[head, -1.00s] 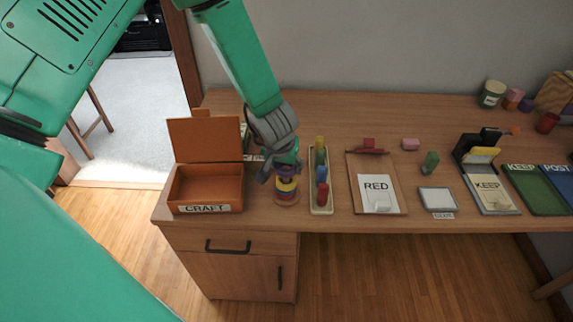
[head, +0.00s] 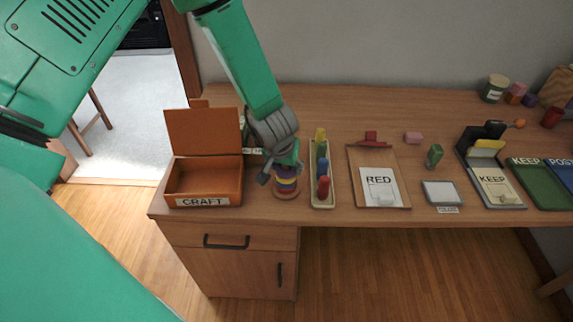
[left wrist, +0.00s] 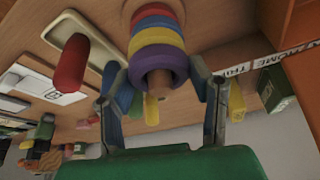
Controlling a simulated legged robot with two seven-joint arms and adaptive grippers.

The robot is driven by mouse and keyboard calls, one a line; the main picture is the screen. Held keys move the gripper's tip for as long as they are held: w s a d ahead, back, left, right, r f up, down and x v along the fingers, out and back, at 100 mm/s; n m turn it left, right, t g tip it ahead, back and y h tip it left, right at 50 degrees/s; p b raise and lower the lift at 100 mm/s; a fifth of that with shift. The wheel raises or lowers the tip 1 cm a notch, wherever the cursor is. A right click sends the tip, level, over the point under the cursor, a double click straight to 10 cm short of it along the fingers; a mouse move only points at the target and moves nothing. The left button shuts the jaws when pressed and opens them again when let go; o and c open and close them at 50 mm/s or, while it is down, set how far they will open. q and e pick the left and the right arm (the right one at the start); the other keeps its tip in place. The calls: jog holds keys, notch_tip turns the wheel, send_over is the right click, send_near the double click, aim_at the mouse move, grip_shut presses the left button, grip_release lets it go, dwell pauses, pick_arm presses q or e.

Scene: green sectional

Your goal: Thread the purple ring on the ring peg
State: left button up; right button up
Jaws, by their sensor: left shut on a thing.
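The purple ring (left wrist: 159,62) is around the wooden ring peg (left wrist: 158,88), whose tip sticks out through it in the left wrist view. It lies against the yellow ring (left wrist: 155,38), with blue and red rings behind. In the head view the ring stack (head: 286,188) stands near the desk's front edge, right of the craft box. My left gripper (left wrist: 160,80) has a finger on each side of the purple ring and is shut on it. In the head view the gripper (head: 279,170) partly covers the top of the stack. My right gripper is not in view.
The open orange craft box (head: 205,182) stands close on the left. A narrow tray (head: 320,200) with several coloured pegs stands close on the right. Farther right are the RED board (head: 397,190) and other trays.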

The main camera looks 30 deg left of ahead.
pick_arm(q)
jog(key=o, duration=1)
jog(key=shift+c, duration=0.2)
jog(key=shift+s+r, duration=0.1)
jog(key=shift+r, duration=0.2)
jog(key=v, duration=1.1)
jog(key=shift+d, duration=0.2)
jog(key=shift+s+a+r, duration=0.1)
